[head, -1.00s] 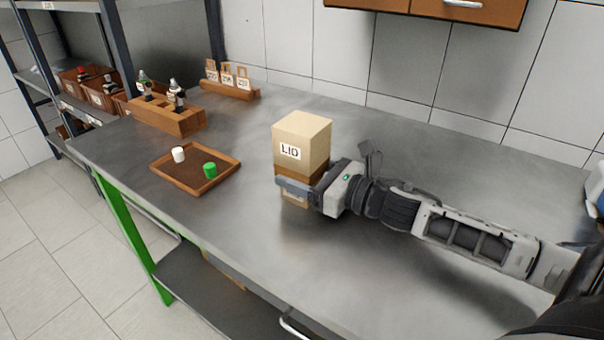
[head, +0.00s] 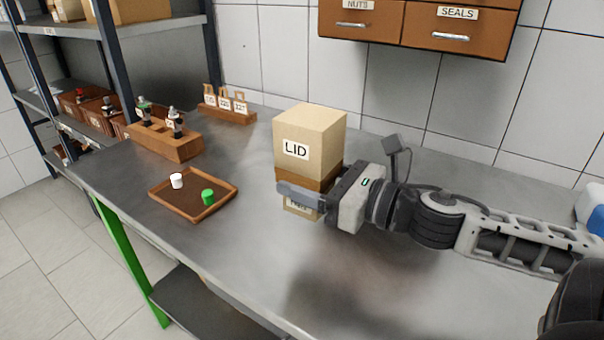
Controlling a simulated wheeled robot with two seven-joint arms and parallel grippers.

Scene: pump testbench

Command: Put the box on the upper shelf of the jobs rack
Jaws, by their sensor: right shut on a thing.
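The box (head: 309,140) is a tan carton with a white "LID" label, a brown band and a second, partly covered label low on its front. My right gripper (head: 303,196) is shut on it from the right, one finger across its front. The box is upright over the workbench, apparently lifted, with a dark shadow on the bench in front. A rack (head: 150,38) stands at the far left, with cartons on an upper shelf and brown bins on a lower one; I cannot read which rack it is. My left gripper is not in view.
A brown tray (head: 232,186) with a white cap (head: 177,181) and a green cap (head: 208,197) lies left on the workbench (head: 240,265). Behind are a wooden block (head: 165,142) with bottles and a tag holder (head: 227,114). Drawers (head: 420,24) hang above. A blue-white object stands far right.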

